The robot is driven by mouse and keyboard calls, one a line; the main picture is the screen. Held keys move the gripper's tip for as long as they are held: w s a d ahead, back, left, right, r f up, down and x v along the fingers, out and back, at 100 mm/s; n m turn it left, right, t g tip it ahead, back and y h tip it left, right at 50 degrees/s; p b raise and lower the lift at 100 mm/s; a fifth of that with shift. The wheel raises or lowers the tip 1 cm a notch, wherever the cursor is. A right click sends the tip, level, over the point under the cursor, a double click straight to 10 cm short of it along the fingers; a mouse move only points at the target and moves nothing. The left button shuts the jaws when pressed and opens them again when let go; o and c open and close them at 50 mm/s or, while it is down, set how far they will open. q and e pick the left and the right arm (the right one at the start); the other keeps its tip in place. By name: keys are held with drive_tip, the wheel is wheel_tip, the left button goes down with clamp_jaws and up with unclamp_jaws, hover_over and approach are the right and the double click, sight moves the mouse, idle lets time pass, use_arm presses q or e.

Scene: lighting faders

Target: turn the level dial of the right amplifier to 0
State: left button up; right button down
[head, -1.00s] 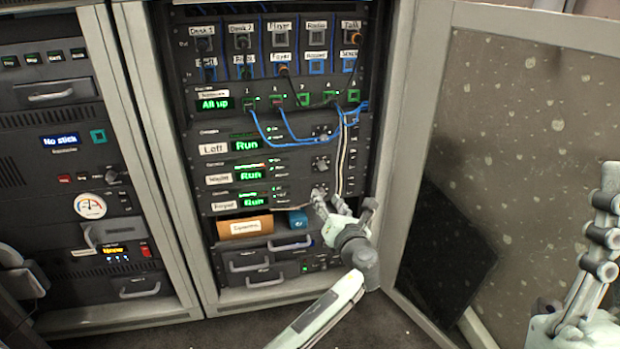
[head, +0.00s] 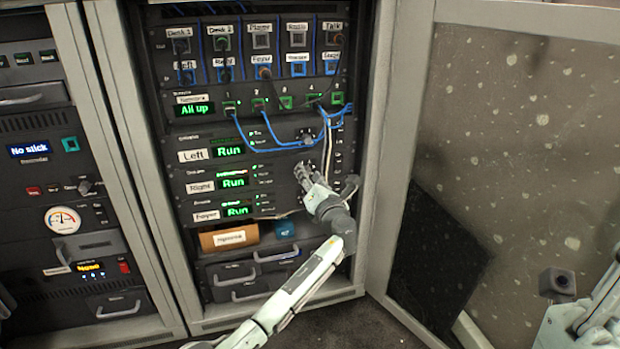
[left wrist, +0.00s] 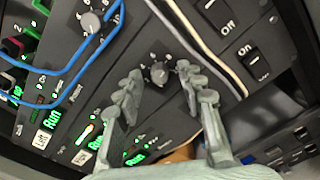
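The right amplifier (head: 203,188) is the middle of three stacked units, labelled Right, with a green Run display (head: 234,183). My left gripper (head: 303,172) is at the right part of its front, hiding its dial in the head view. In the left wrist view, a round grey level dial (left wrist: 157,73) lies between the two spread fingers of my left gripper (left wrist: 158,90), which look apart from it. This appears to be the right amplifier's dial. Its exact setting is too small to read. My right gripper (head: 557,283) shows only in part at the right edge.
The left amplifier's dial (left wrist: 90,22) is nearby, with blue cables (left wrist: 75,65) looping over it. Pale cables (left wrist: 190,35) run beside the dial, near rocker switches (left wrist: 257,60). The foyer amplifier (head: 205,215) is just below. An open cabinet door (head: 480,120) stands right.

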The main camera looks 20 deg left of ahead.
use_arm(q)
clamp_jaws()
drive_tip(key=shift+n, duration=0.3)
